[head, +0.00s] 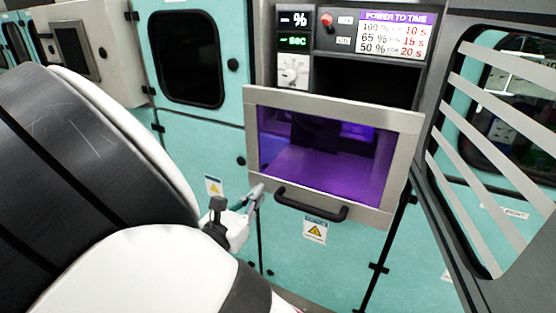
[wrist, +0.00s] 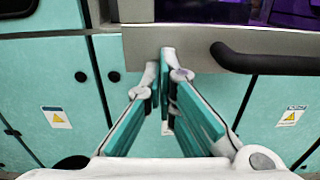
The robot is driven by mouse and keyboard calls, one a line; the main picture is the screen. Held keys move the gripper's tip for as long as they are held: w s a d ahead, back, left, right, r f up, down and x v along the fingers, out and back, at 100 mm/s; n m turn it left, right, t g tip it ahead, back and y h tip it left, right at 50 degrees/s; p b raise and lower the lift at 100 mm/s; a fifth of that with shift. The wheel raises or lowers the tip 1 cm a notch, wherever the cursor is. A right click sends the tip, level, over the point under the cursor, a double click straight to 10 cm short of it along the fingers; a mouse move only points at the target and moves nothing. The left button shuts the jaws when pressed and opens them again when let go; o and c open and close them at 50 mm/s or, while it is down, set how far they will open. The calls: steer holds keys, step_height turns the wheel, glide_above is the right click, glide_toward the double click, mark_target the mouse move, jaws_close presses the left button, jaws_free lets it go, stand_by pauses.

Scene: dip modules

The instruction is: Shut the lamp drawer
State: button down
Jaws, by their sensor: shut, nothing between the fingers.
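The lamp drawer (head: 400,125) has a grey metal front with a large window and purple light behind it. It stands out from the teal machine, with a dark gap above its front. Its black bar handle (head: 310,204) runs along the lower edge; the handle also shows at the right of the wrist view (wrist: 270,62). My gripper (head: 258,190) is shut and empty, at the front's lower left, left of the handle. In the wrist view the fingertips (wrist: 168,62) overlap the front's lower strip. I cannot tell whether they touch it.
A slatted grey guard (head: 440,165) stands close at the right. Teal cabinet doors (head: 195,135) lie behind and left.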

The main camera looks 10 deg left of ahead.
steer(key=b+x, duration=0.8)
steer(key=x, duration=1.9)
steer(key=shift+w+f, duration=0.1)
steer(key=shift+w, duration=0.15)
